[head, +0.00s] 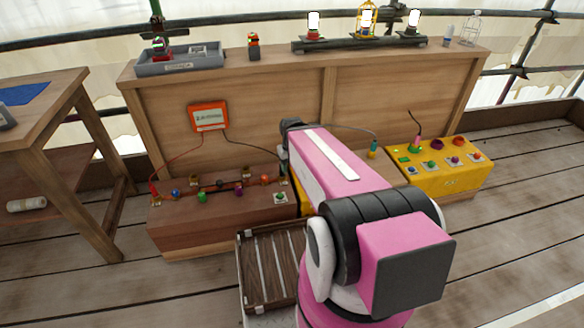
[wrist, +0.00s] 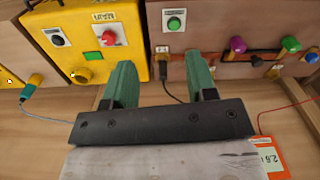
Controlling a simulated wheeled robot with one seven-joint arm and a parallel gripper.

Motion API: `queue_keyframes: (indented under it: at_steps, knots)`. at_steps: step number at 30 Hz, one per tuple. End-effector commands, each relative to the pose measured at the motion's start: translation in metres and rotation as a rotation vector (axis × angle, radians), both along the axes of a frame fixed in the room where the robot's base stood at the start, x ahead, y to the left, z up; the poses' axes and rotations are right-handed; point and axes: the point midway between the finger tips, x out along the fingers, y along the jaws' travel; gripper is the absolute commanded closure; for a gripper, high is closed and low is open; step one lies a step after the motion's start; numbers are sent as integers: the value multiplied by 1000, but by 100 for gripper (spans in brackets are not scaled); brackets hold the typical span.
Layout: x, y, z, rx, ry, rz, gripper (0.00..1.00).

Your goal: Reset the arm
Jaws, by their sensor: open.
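My gripper (wrist: 161,82) shows in the wrist view with its two green fingers spread apart and nothing between them. Its fingers point toward a yellow panel box (wrist: 130,20) and a wooden panel with a green button (wrist: 174,23). No contact with either can be made out.
In the head view, a wooden console with coloured knobs (head: 202,197) stands left of my arm, the yellow box (head: 465,179) right. An orange meter (head: 209,118) hangs behind, with cables. A slatted crate (head: 271,268) is below. A shelf (head: 340,58) above holds lamps. Right floor is clear.

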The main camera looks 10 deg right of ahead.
Motion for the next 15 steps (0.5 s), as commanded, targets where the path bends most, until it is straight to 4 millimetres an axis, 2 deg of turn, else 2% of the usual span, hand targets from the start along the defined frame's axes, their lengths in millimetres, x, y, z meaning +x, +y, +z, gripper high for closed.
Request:
queue_keyframes:
  at_steps: [1,4,15]
  knots:
    - [-10,0,3,-4,0,-44,48]
    - [-16,0,6,-8,0,-109,48]
    - [-16,0,6,-9,0,-132,48]
